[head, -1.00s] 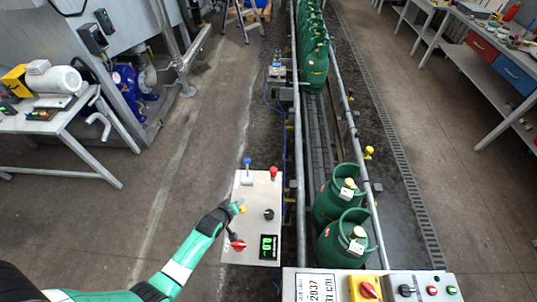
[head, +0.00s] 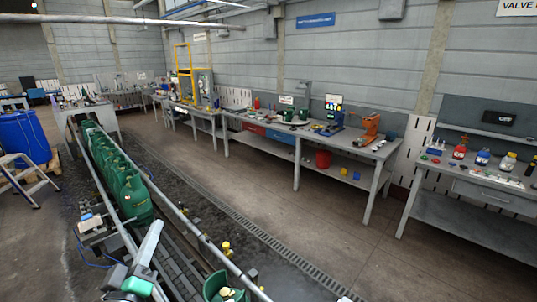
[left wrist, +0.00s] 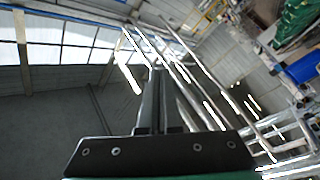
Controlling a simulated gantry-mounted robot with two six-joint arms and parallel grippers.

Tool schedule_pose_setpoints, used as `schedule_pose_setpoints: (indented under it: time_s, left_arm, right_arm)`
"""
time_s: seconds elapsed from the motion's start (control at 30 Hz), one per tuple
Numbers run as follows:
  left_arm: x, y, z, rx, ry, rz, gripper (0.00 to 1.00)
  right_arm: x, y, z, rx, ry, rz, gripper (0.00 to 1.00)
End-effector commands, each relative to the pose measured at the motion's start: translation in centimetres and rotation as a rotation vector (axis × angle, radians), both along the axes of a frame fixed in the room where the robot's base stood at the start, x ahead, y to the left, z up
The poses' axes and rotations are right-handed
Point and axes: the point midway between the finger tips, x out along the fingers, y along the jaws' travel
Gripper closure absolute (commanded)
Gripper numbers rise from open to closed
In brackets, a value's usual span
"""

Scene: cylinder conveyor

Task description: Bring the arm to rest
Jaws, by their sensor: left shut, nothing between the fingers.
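My left gripper (left wrist: 158,70) shows in the left wrist view with its two dark fingers together and empty. It points up toward the ceiling and windows, with nothing touching it. In the head view a white and green part of my left arm stands raised at the lower left, in front of the conveyor (head: 185,262); I cannot make out the fingers there. My right arm and gripper are not in view.
Green gas cylinders (head: 135,197) stand in a row on the conveyor, and another (head: 215,287) is at the bottom edge. A long workbench (head: 262,137) with tools runs along the wall. The floor (head: 330,235) between bench and conveyor is clear.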

Motion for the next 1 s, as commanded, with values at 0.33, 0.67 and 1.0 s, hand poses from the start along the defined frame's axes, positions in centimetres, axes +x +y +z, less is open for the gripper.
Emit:
schedule_pose_setpoints:
  time_s: [0.33,0.67,1.0]
  left_arm:
    - [-12.6,-7.9,24.1,0.298,-0.523,-0.014,1.00]
    - [-18.4,-8.2,34.3,0.640,-0.592,0.177,1.00]
    - [-18.3,-8.1,44.9,0.638,-0.589,0.175,1.00]
  right_arm:
    - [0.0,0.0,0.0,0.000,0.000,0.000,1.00]
    - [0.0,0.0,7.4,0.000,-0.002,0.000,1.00]
    - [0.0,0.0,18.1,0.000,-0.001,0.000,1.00]
